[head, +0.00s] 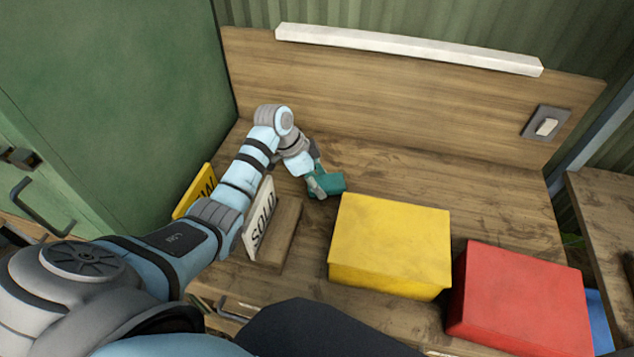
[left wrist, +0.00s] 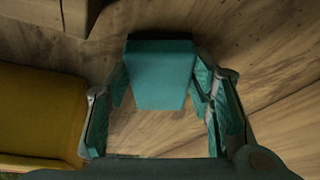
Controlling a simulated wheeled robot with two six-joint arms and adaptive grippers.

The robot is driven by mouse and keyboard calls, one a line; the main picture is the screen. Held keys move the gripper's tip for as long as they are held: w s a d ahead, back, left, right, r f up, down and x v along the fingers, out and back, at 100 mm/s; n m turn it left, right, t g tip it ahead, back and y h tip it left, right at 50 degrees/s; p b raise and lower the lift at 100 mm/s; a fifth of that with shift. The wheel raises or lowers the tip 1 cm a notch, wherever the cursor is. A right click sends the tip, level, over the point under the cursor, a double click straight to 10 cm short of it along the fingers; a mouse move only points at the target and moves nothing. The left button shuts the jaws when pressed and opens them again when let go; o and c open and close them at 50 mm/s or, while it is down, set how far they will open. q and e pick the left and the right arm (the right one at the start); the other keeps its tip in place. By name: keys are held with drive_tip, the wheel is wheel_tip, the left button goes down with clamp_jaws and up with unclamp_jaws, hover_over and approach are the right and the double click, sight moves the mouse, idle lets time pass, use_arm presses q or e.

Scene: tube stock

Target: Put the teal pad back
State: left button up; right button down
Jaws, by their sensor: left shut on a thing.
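The teal pad (head: 328,182) is a small block at the back of the wooden counter, behind the yellow box. My left gripper (head: 316,186) is shut on it, and the fingers hide part of it in the head view. In the left wrist view the pad (left wrist: 160,73) sits between the two fingers (left wrist: 160,95), with wood grain behind it. I cannot tell whether the pad touches the counter. My right gripper is in neither view.
A yellow box (head: 390,243) stands close in front of the pad, with a red box (head: 522,302) to its right. A white SOLD sign (head: 260,219) and wooden block (head: 283,235) stand beside my left arm, near a yellow sign (head: 196,190). The counter's back right (head: 430,180) is clear.

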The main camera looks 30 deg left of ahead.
use_arm(q)
drive_tip(key=shift+f, duration=0.35)
drive_tip(key=o, duration=1)
drive_tip(key=shift+o, duration=0.2)
drive_tip(key=shift+r, duration=0.3)
drive_tip(key=p+v, duration=0.1)
drive_tip(key=v, duration=1.1)
drive_tip(key=shift+f, duration=0.15)
